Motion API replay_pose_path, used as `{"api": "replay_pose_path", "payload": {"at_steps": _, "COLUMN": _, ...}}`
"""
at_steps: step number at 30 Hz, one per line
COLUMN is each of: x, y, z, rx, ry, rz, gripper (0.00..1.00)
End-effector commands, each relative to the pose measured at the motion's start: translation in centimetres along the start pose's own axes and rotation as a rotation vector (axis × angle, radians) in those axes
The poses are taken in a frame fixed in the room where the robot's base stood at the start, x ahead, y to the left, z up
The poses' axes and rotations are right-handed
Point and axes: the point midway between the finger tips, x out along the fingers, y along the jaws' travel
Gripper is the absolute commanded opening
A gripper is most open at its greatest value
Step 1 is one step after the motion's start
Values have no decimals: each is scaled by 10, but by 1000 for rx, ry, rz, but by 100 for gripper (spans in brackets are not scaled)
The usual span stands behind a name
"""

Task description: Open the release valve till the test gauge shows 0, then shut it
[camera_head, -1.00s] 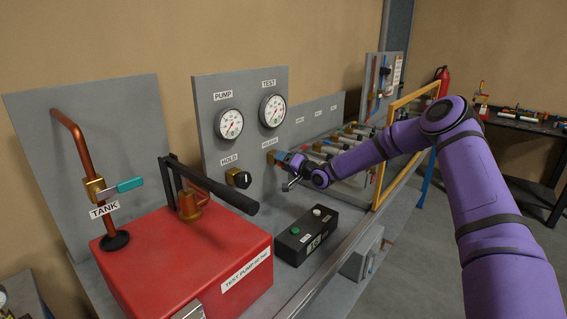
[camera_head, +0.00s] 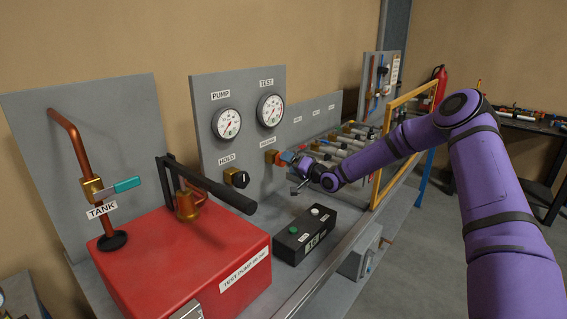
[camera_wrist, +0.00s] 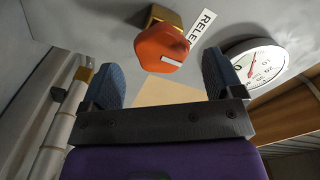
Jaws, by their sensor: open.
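The release valve's orange knob (camera_wrist: 162,50) sits on a brass body (camera_head: 271,157) on the grey panel. In the wrist view it lies ahead of my gripper (camera_wrist: 160,65), roughly between the two blue fingers, with space on both sides. My gripper (camera_head: 292,160) is open and empty, just in front of the knob in the head view. The RELEASE label (camera_wrist: 201,27) is partly cut off. The test gauge (camera_head: 270,110) is above the valve. A gauge face (camera_wrist: 255,65) with a red needle also shows in the wrist view; its reading is too small to tell.
The pump gauge (camera_head: 227,123) and black HOLD knob (camera_head: 236,178) are left of the valve. The red test pump (camera_head: 190,255) with its long black handle (camera_head: 215,190) stands at front left. A black button box (camera_head: 306,235) sits below my gripper. A yellow frame (camera_head: 402,103) stands behind my arm.

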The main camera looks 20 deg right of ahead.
Motion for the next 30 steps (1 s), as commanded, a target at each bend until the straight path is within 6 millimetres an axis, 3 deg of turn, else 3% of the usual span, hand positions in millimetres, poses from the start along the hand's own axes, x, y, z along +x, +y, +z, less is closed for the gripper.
{"api": "replay_pose_path", "payload": {"at_steps": 6, "x": -40, "y": 0, "z": 0, "rx": 0, "ry": 1, "rz": 1, "gripper": 86}}
{"api": "replay_pose_path", "payload": {"at_steps": 12, "x": -61, "y": 0, "z": 0, "rx": 0, "ry": 1, "rz": 0, "gripper": 86}}
{"api": "replay_pose_path", "payload": {"at_steps": 30, "x": -65, "y": -1, "z": 0, "rx": -5, "ry": -4, "rz": 5, "gripper": 86}}
